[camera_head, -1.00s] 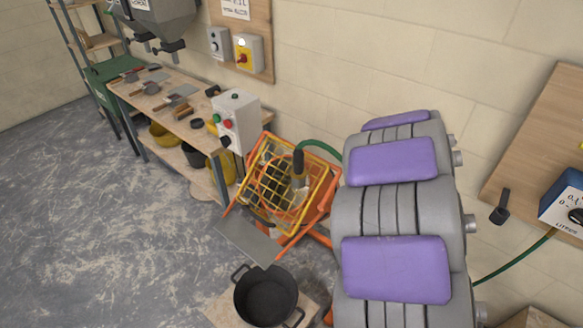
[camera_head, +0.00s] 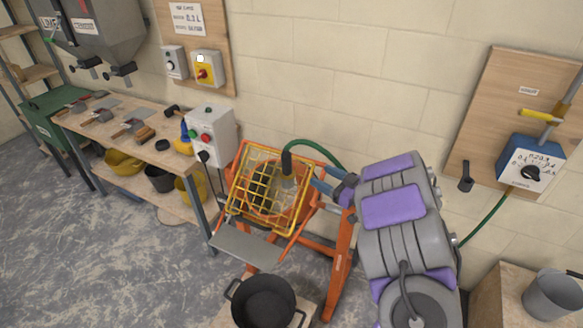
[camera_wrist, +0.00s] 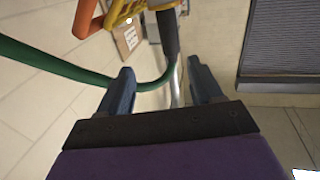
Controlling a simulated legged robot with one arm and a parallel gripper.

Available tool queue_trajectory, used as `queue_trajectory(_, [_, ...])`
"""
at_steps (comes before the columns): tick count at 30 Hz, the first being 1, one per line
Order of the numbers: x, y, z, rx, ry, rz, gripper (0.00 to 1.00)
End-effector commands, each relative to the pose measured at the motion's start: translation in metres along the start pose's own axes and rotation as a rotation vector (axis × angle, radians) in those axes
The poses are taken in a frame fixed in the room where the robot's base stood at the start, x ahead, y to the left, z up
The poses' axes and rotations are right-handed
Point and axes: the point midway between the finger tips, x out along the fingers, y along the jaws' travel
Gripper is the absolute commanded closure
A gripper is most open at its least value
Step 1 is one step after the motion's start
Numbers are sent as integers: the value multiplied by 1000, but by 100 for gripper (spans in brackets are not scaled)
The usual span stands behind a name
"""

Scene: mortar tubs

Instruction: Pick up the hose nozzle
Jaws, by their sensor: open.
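The hose nozzle (camera_head: 287,164) has a black grip and a paler metal end. It stands roughly upright at the yellow grate of the orange mixer (camera_head: 250,205), with a green hose (camera_head: 318,147) curving right from its top. In the wrist view the nozzle's dark body (camera_wrist: 168,32) shows at the top, beyond the fingertips, and the hose (camera_wrist: 55,65) crosses to it. My gripper (camera_head: 318,181) has blue fingers, open and empty, to the right of the nozzle and pointing towards it. In the wrist view the nozzle lies between the lines of the two fingers (camera_wrist: 160,70), apart from both.
A black two-handled tub (camera_head: 264,302) sits in front of the mixer. A grey control box (camera_head: 208,137) and a workbench with tools (camera_head: 125,125) stand left. The wall is close behind. A blue dosing box (camera_head: 530,162) hangs right, above a grey bucket (camera_head: 553,293).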

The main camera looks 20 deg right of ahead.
Motion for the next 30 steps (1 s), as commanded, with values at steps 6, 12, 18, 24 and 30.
queue_trajectory(6, [50,-10,-2,-10,-3,-5,35])
queue_trajectory(12, [80,-1,0,-3,0,-2,35])
queue_trajectory(18, [93,6,1,1,0,3,35])
queue_trajectory(24, [109,-1,-2,-6,-2,-1,35])
queue_trajectory(30, [141,-7,-3,-10,-6,-2,35])
